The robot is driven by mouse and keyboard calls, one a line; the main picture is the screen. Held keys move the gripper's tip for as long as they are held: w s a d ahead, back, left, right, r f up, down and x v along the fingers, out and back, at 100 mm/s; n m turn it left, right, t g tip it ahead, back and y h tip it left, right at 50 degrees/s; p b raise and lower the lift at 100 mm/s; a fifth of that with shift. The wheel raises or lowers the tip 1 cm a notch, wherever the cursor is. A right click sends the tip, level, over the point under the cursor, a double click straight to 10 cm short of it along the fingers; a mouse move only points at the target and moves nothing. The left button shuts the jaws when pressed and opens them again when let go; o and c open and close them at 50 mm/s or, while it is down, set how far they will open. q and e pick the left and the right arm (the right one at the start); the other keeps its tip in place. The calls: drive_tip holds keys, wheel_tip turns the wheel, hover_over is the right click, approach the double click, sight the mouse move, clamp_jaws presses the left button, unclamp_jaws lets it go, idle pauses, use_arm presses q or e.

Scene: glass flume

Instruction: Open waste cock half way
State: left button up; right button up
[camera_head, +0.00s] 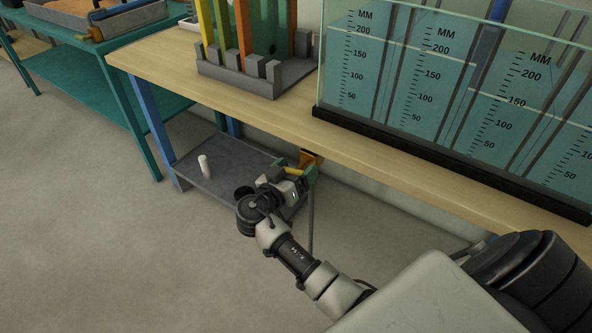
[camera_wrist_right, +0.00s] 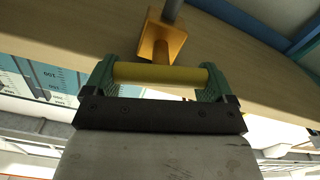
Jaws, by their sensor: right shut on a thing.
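The waste cock's orange body (camera_head: 313,157) hangs under the front edge of the wooden bench. In the right wrist view the orange body (camera_wrist_right: 160,42) sits on a grey pipe just beyond my fingers. My right gripper (camera_head: 303,171) is at the cock, below the bench edge. Its green fingers are shut on the cock's yellow lever (camera_wrist_right: 160,76), which lies crosswise between them in the right wrist view. In the head view only a short part of the yellow lever (camera_head: 294,171) shows, and the wrist hides some of it. My left gripper is not in view.
The glass flume (camera_head: 455,95) with millimetre scales stands on the wooden bench (camera_head: 385,150). A grey rack (camera_head: 240,78) holds coloured strips. A low grey shelf (camera_head: 215,180) carries a white cylinder (camera_head: 204,165). The floor at left is clear.

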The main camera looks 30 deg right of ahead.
drive_tip(key=n, duration=0.2)
drive_tip(key=shift+n, duration=0.3)
drive_tip(key=shift+w+a+n, duration=0.1)
drive_tip(key=shift+n, duration=0.8)
drive_tip(key=shift+f+n+p, duration=0.15)
drive_tip(key=shift+n+p, duration=0.2)
drive_tip(key=shift+n, duration=0.15)
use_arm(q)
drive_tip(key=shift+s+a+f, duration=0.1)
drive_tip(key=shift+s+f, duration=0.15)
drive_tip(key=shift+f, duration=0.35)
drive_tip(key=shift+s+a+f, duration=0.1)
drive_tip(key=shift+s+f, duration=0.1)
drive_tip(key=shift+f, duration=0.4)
use_arm(e)
drive_tip(key=o, duration=0.7)
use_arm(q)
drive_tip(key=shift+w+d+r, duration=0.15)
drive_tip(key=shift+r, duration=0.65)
use_arm(e)
drive_tip(key=shift+o, duration=0.2)
drive_tip(key=v, duration=1.1)
